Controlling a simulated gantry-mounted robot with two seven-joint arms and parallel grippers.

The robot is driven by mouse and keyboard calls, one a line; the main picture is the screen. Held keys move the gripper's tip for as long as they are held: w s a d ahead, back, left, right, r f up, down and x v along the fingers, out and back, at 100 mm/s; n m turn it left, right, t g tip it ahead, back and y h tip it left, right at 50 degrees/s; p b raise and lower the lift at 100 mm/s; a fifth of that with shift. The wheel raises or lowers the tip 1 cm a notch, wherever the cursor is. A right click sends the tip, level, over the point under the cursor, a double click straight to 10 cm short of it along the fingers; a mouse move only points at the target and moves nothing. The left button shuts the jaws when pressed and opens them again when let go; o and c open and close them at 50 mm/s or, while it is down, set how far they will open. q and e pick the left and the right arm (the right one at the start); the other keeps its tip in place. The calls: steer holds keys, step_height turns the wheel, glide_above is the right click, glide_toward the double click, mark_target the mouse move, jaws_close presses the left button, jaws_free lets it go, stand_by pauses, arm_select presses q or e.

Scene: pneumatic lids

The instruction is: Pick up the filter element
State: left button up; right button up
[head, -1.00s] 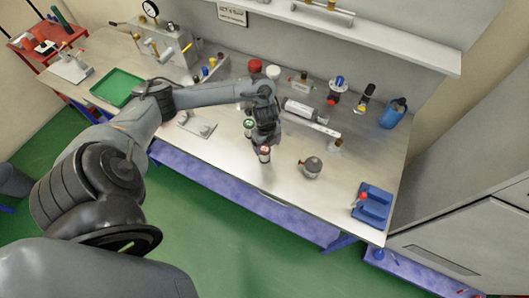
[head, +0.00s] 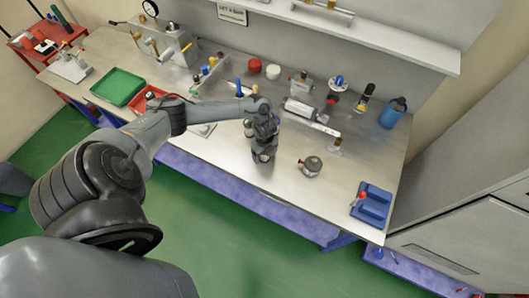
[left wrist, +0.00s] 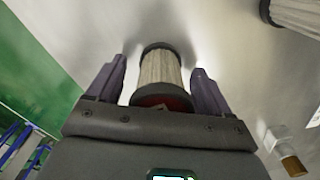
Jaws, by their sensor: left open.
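In the left wrist view, a pale pleated filter element (left wrist: 160,70) with dark end caps and some red at its near end lies between my left gripper's two fingers. My left gripper (left wrist: 155,85) is open around it, with a gap visible on both sides. In the head view, my left gripper (head: 263,148) is low over the front middle of the bench and hides most of that filter element. A second pleated filter element (left wrist: 297,14) shows at the top right of the left wrist view. My right gripper is not in view.
A grey round part (head: 311,167) stands to the right of the gripper. A white cylindrical housing (head: 298,108) lies behind it. A blue holder (head: 371,205) is at the bench's right end. A green tray (head: 118,87) is at the left.

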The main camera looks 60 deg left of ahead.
arm_select(q)
steer(key=shift+f, duration=0.4)
steer(key=c, duration=1.1)
steer(key=shift+r, duration=0.15)
steer(key=shift+r, duration=0.65)
step_height(320, 180, up, 2)
steer(key=shift+a+r, duration=0.1)
steer(key=shift+r, duration=0.15)
steer(key=shift+w+d+r+p, duration=0.25)
steer(key=shift+w+d+r, duration=0.4)
steer(key=shift+d+r, duration=0.85)
steer(key=shift+w+d+r+p, duration=0.3)
steer(key=shift+w+d+r, duration=0.45)
steer(key=shift+d, duration=1.5)
steer(key=shift+w+d+r+p, duration=0.25)
steer(key=shift+w+d+r, duration=0.25)
steer(key=shift+d+r, duration=1.05)
